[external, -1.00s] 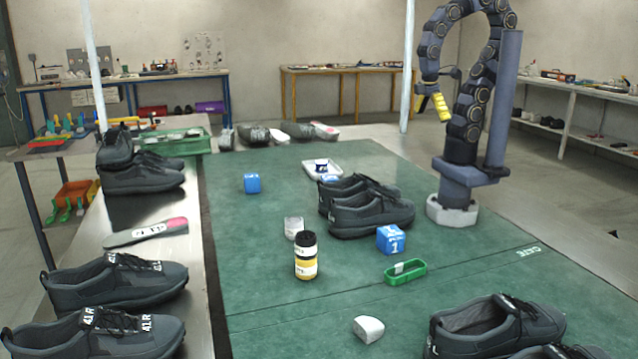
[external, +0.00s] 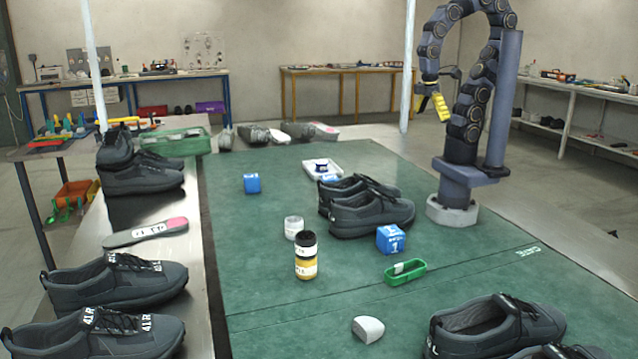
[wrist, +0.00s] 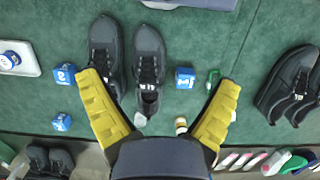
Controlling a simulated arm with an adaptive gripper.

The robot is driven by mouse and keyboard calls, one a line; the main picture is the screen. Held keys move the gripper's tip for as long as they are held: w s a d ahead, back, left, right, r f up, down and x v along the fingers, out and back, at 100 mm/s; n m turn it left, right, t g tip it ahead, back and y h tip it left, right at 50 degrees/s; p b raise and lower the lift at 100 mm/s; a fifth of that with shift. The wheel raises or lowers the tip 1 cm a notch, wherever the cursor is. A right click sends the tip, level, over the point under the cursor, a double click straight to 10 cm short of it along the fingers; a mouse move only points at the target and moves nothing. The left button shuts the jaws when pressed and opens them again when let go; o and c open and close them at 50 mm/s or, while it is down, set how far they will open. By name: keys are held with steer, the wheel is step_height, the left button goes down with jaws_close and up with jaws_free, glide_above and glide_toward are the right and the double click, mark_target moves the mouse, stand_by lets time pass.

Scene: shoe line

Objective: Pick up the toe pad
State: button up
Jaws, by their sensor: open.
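The toe pad appears to be the pale grey, rounded wedge (external: 368,329) lying on the green mat near the front in the external view. In the wrist view a small pale piece (wrist: 233,115) shows at the edge of the right finger; it may be the pad, mostly hidden. My gripper (external: 434,106) has yellow fingers and hangs high above the far right part of the table, well away from the pad. In the wrist view my gripper (wrist: 160,78) is open and empty, its fingers spread wide.
A green tray (external: 390,277) and a blue cube (external: 390,239) lie beyond the pad. A black-and-yellow jar (external: 306,262) stands to their left. Dark shoes (external: 370,215) stand mid-mat, and more (external: 497,325) at front right. The mat around the pad is clear.

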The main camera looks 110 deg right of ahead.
steer(key=shift+c, duration=0.3)
steer(key=w+a+m+y, duration=0.1)
steer(key=w+a+m, duration=0.35)
steer(key=w, duration=0.95)
steer(key=m+y, duration=0.3)
steer(key=m, duration=0.8)
glide_toward(370, 320)
steer(key=shift+s+a+f+t, duration=0.15)
steer(key=shift+a+f+t, duration=0.1)
steer(key=shift+f, duration=0.35)
steer(key=shift+s+a+f+t, duration=0.15)
steer(key=shift+a+f, duration=0.05)
steer(key=shift+f, duration=0.45)
steer(key=x, duration=0.8)
steer(key=shift+s+a, duration=0.1)
steer(key=shift+a, duration=0.05)
steer(key=shift+r, duration=0.1)
steer(key=c, duration=1)
